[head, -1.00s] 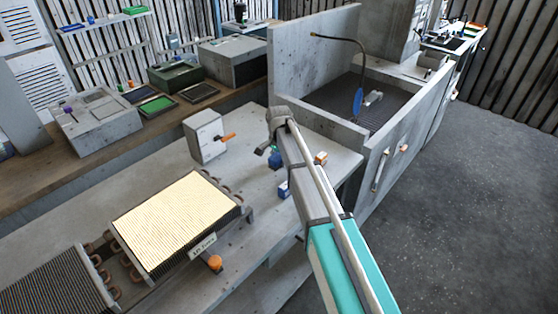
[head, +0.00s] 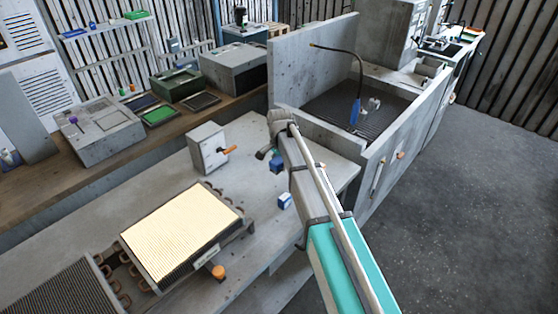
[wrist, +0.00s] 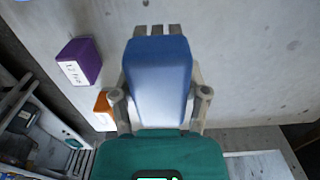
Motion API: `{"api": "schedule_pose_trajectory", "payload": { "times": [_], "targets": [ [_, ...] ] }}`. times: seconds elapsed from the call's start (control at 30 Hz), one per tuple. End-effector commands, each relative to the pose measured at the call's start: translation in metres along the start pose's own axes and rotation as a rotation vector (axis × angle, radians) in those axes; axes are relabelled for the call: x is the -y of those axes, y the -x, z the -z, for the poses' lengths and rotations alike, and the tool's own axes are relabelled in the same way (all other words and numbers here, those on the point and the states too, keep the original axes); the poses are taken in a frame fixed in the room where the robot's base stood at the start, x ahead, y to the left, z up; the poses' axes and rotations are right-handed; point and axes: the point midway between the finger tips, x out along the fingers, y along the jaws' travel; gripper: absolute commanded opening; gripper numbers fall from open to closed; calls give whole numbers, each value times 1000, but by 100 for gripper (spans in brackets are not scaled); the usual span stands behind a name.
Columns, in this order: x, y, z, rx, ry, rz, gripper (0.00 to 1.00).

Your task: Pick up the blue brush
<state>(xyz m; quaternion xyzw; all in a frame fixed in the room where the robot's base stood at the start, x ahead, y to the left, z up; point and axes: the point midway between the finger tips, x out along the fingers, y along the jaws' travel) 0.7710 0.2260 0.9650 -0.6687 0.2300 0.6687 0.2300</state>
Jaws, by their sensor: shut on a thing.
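The blue brush (wrist: 158,82) shows in the wrist view as a tapered blue block with several grey stubs at its far end. My gripper's (wrist: 160,95) two grey fingers press on its sides, so it is shut on the brush. In the head view, the brush (head: 277,166) is a small blue patch beside my gripper (head: 269,154), above the grey bench. My arm partly covers the gripper there, and I cannot tell whether the brush touches the bench.
A labelled blue-purple box (wrist: 78,62) and an orange block (wrist: 104,106) are left of the brush in the wrist view. The labelled box (head: 285,201) also shows on the bench. A grey box with an orange handle (head: 208,148) and a finned coil unit (head: 180,230) stand left. A walled sink (head: 385,100) is right.

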Motion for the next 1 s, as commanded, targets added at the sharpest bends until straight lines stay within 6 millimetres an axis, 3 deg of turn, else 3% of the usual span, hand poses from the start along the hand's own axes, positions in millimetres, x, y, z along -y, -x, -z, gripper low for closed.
{"api": "schedule_pose_trajectory", "payload": {
  "times": [0.03, 0.27, 0.4, 0.7, 1.0],
  "targets": [
    [-6, 13, -5, 0, 0, 0, 2],
    [-25, 40, -18, 0, 0, 0, 2],
    [-52, 51, -38, 0, 0, 0, 2],
    [-85, 67, -61, 0, 0, 0, 2],
    [-94, 71, -68, 0, 0, 0, 2]
  ]
}}
